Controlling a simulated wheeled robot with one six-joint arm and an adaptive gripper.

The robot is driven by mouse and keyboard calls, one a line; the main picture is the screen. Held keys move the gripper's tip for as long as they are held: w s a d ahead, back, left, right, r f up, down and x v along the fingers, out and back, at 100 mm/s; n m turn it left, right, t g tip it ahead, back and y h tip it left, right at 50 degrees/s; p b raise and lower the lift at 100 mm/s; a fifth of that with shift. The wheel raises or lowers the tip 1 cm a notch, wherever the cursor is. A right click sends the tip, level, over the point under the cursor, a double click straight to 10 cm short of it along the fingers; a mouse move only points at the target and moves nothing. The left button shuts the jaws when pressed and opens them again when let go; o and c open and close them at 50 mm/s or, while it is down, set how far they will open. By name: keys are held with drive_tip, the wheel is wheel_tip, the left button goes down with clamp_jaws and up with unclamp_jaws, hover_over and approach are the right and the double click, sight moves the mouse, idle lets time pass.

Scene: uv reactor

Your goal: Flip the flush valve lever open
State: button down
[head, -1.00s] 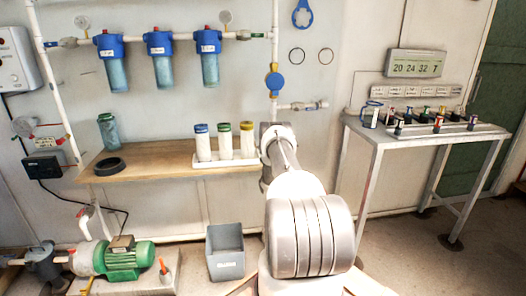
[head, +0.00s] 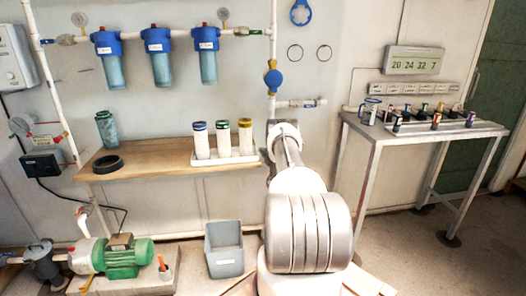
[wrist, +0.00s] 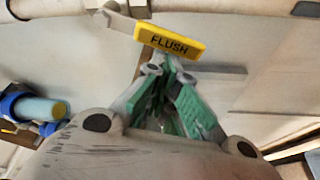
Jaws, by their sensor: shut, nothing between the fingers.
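The flush valve lever is a yellow bar printed FLUSH (wrist: 170,43), at the top of the wrist view. Its left end meets a pale grey valve part (wrist: 118,20). My gripper (wrist: 167,66) has green-grey fingers that come together just below the yellow bar. It is shut with nothing between the fingers. The fingertips look very near the bar's lower edge, but I cannot tell whether they touch it. In the head view, my arm hides the gripper, and I cannot make out the lever there.
A wooden shelf (head: 140,172) with several cartridges is left of my arm. A metal table (head: 375,137) with small items is at right. Wall pipes run behind my arm.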

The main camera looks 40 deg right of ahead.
drive_tip(key=d+n, duration=0.1)
drive_tip(key=s+f+n+g, duration=0.1)
drive_tip(key=shift+d+f+n+y, duration=0.2)
drive_tip(key=shift+d+n+y, duration=0.1)
drive_tip(key=shift+d+n, duration=0.1)
idle(0.6)
drive_tip(key=shift+s, duration=0.15)
